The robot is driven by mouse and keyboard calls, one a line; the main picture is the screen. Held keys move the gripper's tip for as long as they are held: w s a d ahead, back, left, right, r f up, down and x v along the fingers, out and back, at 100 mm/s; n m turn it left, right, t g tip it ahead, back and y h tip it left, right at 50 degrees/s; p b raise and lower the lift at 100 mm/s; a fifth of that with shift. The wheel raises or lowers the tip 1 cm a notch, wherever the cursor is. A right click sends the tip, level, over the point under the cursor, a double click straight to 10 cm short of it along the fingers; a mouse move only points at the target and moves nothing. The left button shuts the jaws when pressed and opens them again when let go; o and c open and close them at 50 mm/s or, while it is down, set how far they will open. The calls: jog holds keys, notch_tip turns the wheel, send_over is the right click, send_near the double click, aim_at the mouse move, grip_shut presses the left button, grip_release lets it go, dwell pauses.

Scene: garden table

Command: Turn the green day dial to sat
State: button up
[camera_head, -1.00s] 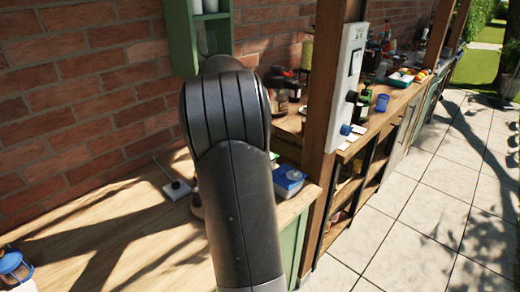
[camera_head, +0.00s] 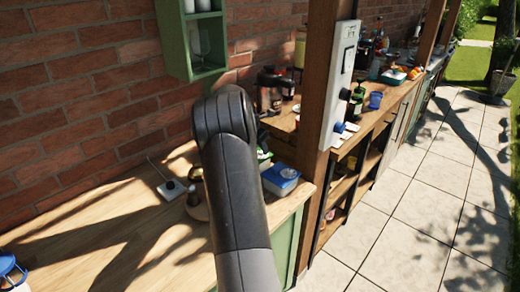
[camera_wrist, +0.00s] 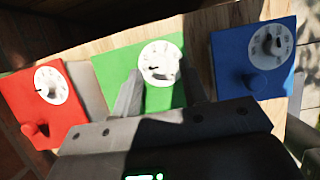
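In the wrist view, a green panel (camera_wrist: 107,68) carries a round white dial (camera_wrist: 161,63) with small dark marks; I cannot read the days. A green knob (camera_wrist: 158,99) sticks up just below the dial. My gripper (camera_wrist: 161,78) is open, with one finger on each side of the green knob and a visible gap on the left side. A red panel (camera_wrist: 17,92) with its own dial and knob is on the left. A blue panel (camera_wrist: 228,72) with a dial and knob is on the right. My arm hides the gripper in the head view.
In the head view, a blue-and-white box (camera_head: 281,179) stands near the wooden counter's (camera_head: 95,220) right end. A wooden post (camera_head: 325,85) with a white switch board (camera_head: 344,75) rises behind it. A green wall shelf (camera_head: 177,45) hangs above. A small plug-like item (camera_head: 171,189) lies left of my arm.

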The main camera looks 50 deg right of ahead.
jog(key=shift+d+f, duration=0.25)
jog(key=shift+f, duration=0.35)
jog(key=shift+c, duration=0.6)
grip_shut()
